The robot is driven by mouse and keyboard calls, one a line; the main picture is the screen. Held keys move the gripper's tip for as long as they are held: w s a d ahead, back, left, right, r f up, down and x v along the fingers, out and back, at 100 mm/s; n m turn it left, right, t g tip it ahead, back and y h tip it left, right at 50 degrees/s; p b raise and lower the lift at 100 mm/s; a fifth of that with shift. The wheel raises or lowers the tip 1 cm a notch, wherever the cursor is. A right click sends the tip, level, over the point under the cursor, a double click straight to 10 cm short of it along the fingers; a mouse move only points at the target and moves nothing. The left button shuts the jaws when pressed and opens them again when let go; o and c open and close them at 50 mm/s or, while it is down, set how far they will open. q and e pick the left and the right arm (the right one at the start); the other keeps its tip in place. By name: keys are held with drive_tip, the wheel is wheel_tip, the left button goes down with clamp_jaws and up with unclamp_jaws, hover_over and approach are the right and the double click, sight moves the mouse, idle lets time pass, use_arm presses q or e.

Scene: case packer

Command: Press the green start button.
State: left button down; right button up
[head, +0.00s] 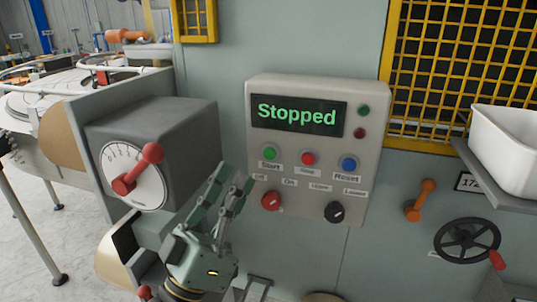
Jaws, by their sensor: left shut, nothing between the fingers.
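The green start button (270,153) is on the left of a row of three on the grey control panel (298,195), above a "Start" label. The panel's display (299,114) reads "Stopped" in green letters. My left gripper (232,182) is shut and empty. In the picture its fingertips are just below and left of the green button, and they look apart from it. The button is not covered. My right gripper is not in view.
A red stop button (308,158) and a blue reset button (349,164) sit right of the green one. A red knob (271,201) and a black knob (335,212) are below. A grey box with a red-handled dial (136,172) stands left of my gripper.

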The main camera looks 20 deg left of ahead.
use_arm(q)
drive_tip(key=w, duration=0.8)
drive_tip(key=shift+w+d+b, duration=0.15)
drive_tip(key=shift+b, duration=0.2)
drive_tip(key=shift+w, duration=0.1)
idle(1.0)
drive_tip(key=shift+w, duration=0.3)
drive_tip(key=shift+w, duration=0.45)
idle(0.6)
drive_tip(key=shift+s, duration=0.9)
drive_tip(key=shift+s, duration=0.1)
drive_tip(key=shift+s+p, duration=0.6)
drive_tip(key=shift+s, duration=1.8)
drive_tip(key=shift+f, duration=0.1)
